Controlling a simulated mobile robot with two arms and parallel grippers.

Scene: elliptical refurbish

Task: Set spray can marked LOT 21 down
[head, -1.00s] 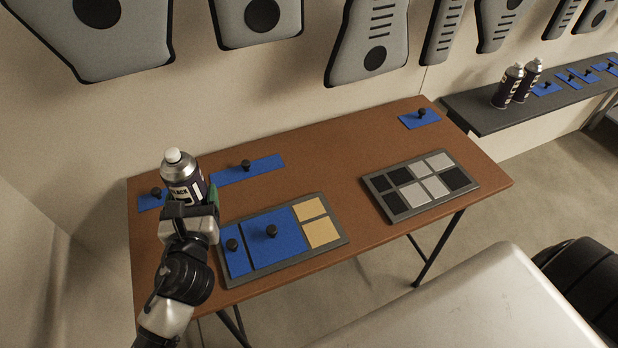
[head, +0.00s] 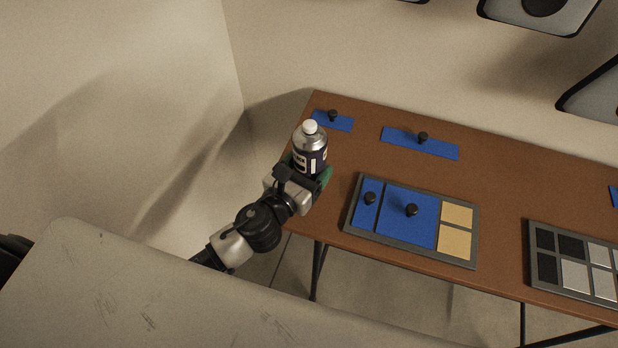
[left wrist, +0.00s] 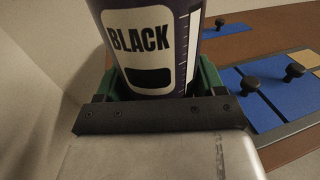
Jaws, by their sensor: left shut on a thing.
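The spray can (head: 311,150) has a silver top, a white cap and a dark body. In the left wrist view the can (left wrist: 155,45) shows a white label reading BLACK; I cannot make out a LOT number. My left gripper (head: 309,176) is shut around the can's lower body, with green finger pads at its sides. The can is upright over the left end of the brown table (head: 350,152). I cannot tell whether its base touches the table, as the gripper hides it. My right gripper is not in view.
A grey tray (head: 420,256) with blue covers, black knobs and tan pads lies right of the can. Blue knobbed plates (head: 341,123) (head: 440,150) lie along the back. Another tray (head: 533,285) has dark and light squares. A pale wall stands left of the table.

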